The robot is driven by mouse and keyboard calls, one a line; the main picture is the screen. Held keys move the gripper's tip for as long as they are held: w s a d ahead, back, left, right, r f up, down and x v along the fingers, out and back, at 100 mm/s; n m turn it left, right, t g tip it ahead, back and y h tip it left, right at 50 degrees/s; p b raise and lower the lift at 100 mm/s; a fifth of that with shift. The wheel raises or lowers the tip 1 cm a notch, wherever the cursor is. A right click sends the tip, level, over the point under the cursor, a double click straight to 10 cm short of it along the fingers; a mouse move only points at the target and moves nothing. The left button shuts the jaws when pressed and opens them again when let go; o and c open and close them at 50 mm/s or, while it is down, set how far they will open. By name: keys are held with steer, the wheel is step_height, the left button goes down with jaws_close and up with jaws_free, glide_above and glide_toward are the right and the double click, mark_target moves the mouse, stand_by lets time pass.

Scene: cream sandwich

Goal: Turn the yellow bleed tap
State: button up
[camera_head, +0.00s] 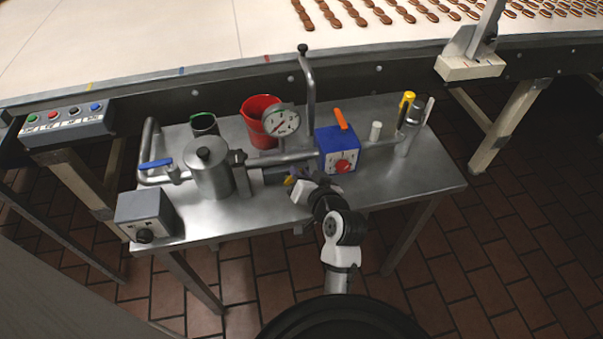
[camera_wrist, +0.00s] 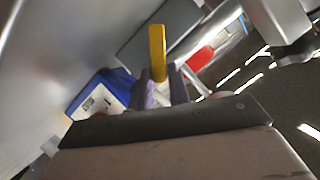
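A yellow lever (camera_wrist: 157,52) stands out between and beyond the fingers of my gripper (camera_wrist: 164,84) in the wrist view. The two fingers lie close on either side of its near end. I cannot tell whether they press on it. In the head view my gripper (camera_head: 296,184) is low at the front middle of the steel table, and a small yellow piece (camera_head: 289,181) shows at its tip. The arm partly hides this spot. Another yellow handle (camera_head: 407,99) stands upright on a fitting at the table's right end, away from my gripper.
A blue box (camera_head: 337,150) with a red knob stands right of my gripper. A steel pot (camera_head: 210,168), a round gauge (camera_head: 281,122), a red jug (camera_head: 256,112) and a grey control box (camera_head: 145,214) crowd the table (camera_head: 420,180). The conveyor runs behind.

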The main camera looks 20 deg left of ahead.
steer(key=shift+w+d+f+m+y+b, duration=0.3)
steer(key=shift+d+f+m+y, duration=0.1)
steer(key=shift+m, duration=0.2)
jaws_close()
steer(key=shift+w+d+f+m+y+b, duration=0.2)
steer(key=shift+f+m+y+b, duration=0.25)
steer(key=shift+m, duration=0.55)
steer(key=o, duration=0.8)
jaws_free()
steer(key=shift+o, duration=0.2)
steer(key=shift+r, duration=0.1)
steer(key=shift+s, duration=0.1)
